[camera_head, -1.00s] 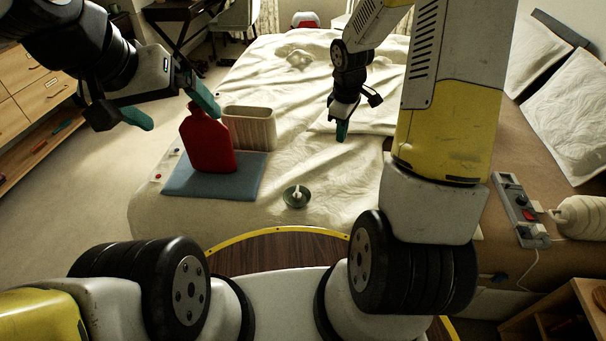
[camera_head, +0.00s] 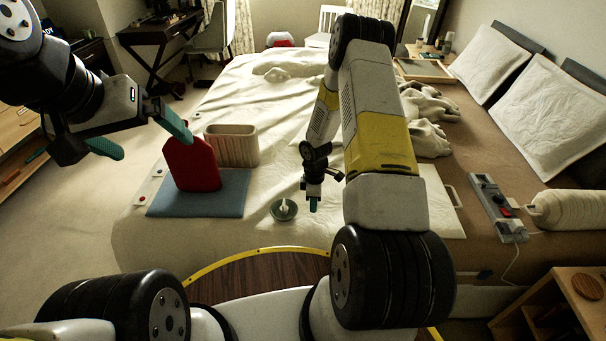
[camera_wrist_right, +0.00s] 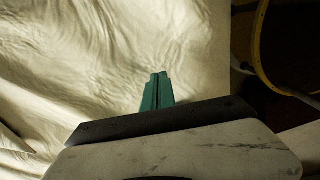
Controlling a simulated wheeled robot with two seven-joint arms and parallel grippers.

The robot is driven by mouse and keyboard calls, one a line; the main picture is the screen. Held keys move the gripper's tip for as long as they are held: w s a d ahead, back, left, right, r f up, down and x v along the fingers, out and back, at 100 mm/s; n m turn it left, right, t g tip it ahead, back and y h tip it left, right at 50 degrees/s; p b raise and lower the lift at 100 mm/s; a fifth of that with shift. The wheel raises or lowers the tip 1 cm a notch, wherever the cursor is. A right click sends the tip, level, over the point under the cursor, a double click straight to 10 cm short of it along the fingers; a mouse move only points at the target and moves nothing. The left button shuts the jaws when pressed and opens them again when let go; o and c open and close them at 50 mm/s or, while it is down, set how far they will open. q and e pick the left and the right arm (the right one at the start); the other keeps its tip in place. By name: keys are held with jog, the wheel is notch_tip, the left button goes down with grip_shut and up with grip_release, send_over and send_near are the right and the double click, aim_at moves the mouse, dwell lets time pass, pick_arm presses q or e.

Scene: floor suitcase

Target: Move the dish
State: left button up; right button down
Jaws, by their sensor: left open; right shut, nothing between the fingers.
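The dish (camera_head: 274,212) is small, round and dark green, with a pale upright piece in its middle. It lies on the bed's cream cover near the front edge in the head view. My right gripper (camera_head: 314,204) points down just right of the dish, apart from it in the picture. Its green fingers are together and empty, as the right wrist view (camera_wrist_right: 158,92) also shows. The dish does not show in that wrist view. My left gripper (camera_head: 142,136) is open and empty at the upper left, one finger near the top of a red bottle (camera_head: 192,166).
The bottle stands on a blue mat (camera_head: 230,195) at the bed's left front. A ribbed beige bin (camera_head: 238,147) stands behind it. A flat tray (camera_head: 440,205) lies right of my right arm. A power strip (camera_head: 497,206) and a cream cylinder (camera_head: 570,210) are further right.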

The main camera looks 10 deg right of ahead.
aim_at(302, 213)
jog(key=a, duration=0.2)
jog(key=w+a+f, duration=0.1)
jog(key=shift+w+a, duration=0.1)
jog(key=shift+a, duration=0.3)
jog(key=w+a, duration=0.1)
jog(key=a, duration=0.2)
jog(key=w+a, duration=0.1)
jog(key=a, duration=0.2)
jog(key=w+a, duration=0.1)
jog(key=a, duration=0.3)
jog(key=shift+w, duration=0.1)
jog(key=shift+a, duration=0.1)
